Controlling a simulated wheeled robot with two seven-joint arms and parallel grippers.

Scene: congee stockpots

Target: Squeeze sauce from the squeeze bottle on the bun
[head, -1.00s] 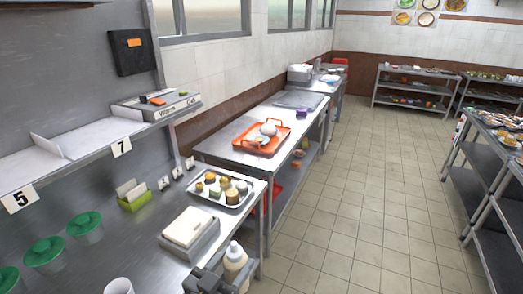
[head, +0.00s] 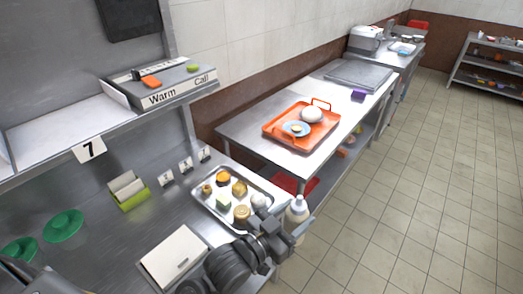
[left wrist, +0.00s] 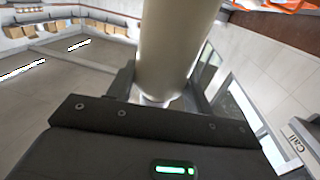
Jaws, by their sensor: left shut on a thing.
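The squeeze bottle (head: 296,212) is pale cream with a white tip and stands roughly upright. My left gripper (head: 281,238) is shut around it, at the right end of the near counter. In the left wrist view the bottle (left wrist: 178,45) fills the upper middle between the dark fingers. A pale round bun-like thing (head: 311,114) sits on the orange tray (head: 276,131) on the farther table, well beyond the gripper. Beside it is a light blue plate (head: 287,127) with a small yellowish piece on it. I cannot tell for certain which is the bun. My right gripper is not in view.
A metal tray (head: 208,211) of several small foods lies on the near counter beside my gripper. A white box-like thing (head: 173,256) lies nearer. A purple block (head: 358,95) and a grey board (head: 360,74) are on the farther table. The floor to the right is clear.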

